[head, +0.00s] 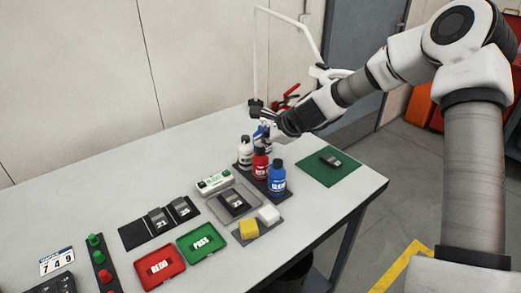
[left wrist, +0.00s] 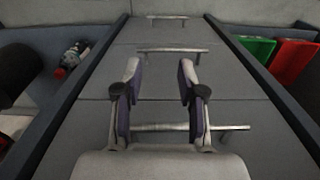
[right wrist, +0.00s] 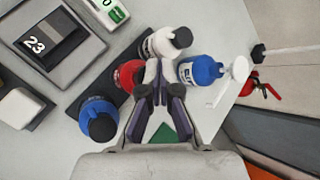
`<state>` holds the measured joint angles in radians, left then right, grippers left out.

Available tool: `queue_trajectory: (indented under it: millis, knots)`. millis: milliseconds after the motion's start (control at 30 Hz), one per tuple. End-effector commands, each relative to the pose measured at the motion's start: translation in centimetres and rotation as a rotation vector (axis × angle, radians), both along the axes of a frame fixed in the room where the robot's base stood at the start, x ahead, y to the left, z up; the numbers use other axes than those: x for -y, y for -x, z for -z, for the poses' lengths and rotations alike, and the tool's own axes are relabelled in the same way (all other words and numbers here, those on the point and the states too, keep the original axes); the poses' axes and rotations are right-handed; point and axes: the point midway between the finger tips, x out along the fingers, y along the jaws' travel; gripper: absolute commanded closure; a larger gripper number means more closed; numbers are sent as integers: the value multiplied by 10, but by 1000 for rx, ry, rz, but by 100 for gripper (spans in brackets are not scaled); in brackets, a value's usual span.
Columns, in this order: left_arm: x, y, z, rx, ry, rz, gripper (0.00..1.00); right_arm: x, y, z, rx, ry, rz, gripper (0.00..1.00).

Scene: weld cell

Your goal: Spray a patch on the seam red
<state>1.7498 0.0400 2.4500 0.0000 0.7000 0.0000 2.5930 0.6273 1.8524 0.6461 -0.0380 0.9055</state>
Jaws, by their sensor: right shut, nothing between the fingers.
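Bottles stand on a dark strip on the bench: a white bottle (head: 245,153), a red bottle (head: 260,165) and a blue bottle (head: 277,178). My left gripper (left wrist: 158,75) is open and empty over grey drawers.
A red tray (head: 159,268), a green tray (head: 202,245), two dark blocks (head: 158,221), a yellow sponge (head: 249,229) and a white block (head: 268,215) lie near the front. A green mat (head: 322,170) holds a small dark part. The bench's left rear is clear.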

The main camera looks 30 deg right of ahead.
Motion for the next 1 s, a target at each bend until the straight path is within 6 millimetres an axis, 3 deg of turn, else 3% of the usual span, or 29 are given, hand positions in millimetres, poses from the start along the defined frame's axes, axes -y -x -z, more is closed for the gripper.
queue_trajectory:
  millis: [1000]
  knots:
    - [0,0,9,0,0,0,60,0,0,10,0,0,0,100]
